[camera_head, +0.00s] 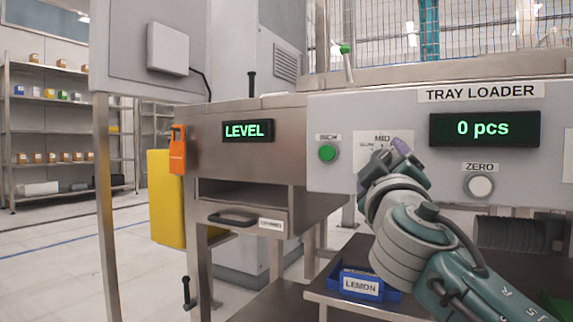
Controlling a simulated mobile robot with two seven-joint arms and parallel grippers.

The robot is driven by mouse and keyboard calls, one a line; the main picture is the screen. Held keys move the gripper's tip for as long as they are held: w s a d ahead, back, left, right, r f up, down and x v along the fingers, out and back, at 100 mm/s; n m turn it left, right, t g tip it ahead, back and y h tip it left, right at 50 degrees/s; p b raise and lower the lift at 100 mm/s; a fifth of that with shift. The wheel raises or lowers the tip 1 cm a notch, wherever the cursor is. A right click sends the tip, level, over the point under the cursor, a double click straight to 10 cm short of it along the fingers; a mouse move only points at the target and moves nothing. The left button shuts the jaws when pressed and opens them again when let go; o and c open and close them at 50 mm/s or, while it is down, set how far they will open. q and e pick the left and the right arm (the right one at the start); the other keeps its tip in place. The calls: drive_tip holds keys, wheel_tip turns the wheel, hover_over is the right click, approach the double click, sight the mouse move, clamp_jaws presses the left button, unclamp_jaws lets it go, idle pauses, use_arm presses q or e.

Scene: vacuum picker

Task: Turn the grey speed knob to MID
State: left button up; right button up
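A pale dial plate (380,137) with the word MID at its top is on the grey front panel of the tray loader. The grey speed knob itself is hidden behind my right gripper. My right gripper (391,158) comes in from the lower right, its fingertips in front of the dial plate, just below the MID mark. I cannot tell whether the fingers touch or grip the knob, nor where the knob points. My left gripper is not in view.
A green button (327,153) sits left of the dial and a white ZERO button (479,186) right of it, below a display (484,128) reading 0 pcs. A blue LEMON bin (362,285) stands below. A LEVEL display (247,131) is on the neighbouring steel unit.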

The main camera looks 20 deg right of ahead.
drive_tip(key=shift+c, duration=0.3)
clamp_jaws()
drive_tip(key=n+y+p, duration=0.1)
drive_tip(key=n+p, duration=0.1)
drive_tip(key=p, duration=0.1)
drive_tip(key=n+y+p, duration=0.1)
drive_tip(key=n+p, duration=0.2)
drive_tip(key=p, duration=0.1)
drive_tip(key=r+n+g+y+p, duration=0.1)
drive_tip(key=n+p, duration=0.2)
drive_tip(key=p, duration=0.1)
drive_tip(key=shift+s, duration=0.1)
drive_tip(key=shift+f+n+g+p, duration=0.2)
drive_tip(key=shift+n+g+p, duration=0.2)
drive_tip(key=shift+n+p, duration=0.7)
drive_tip(key=shift+o, duration=0.3)
unclamp_jaws()
drive_tip(key=shift+s, duration=0.1)
